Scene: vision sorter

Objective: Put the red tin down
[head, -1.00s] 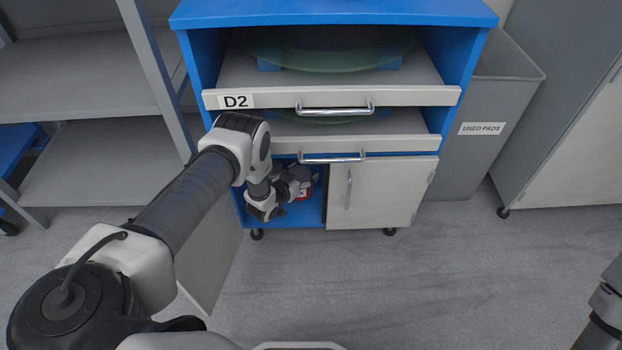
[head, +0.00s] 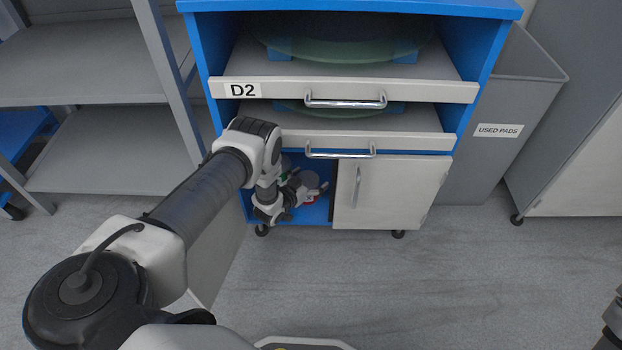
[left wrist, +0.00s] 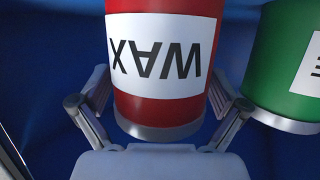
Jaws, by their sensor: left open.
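The red tin (left wrist: 161,90) has a white label reading WAX, upside down in the left wrist view. In the head view only a bit of its red side (head: 310,199) shows, low in the open left compartment of the blue cabinet. My left gripper (head: 307,185) is inside that compartment, open, with a finger on either side of the tin. The tin seems to stand on the compartment floor, but the contact is hidden. My right gripper is out of view.
A green tin (left wrist: 288,65) stands close beside the red one, by a finger. The cabinet's right door (head: 392,193) is shut, and drawers labelled D2 (head: 345,90) jut out above my arm. A grey bin (head: 490,150) stands to the right.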

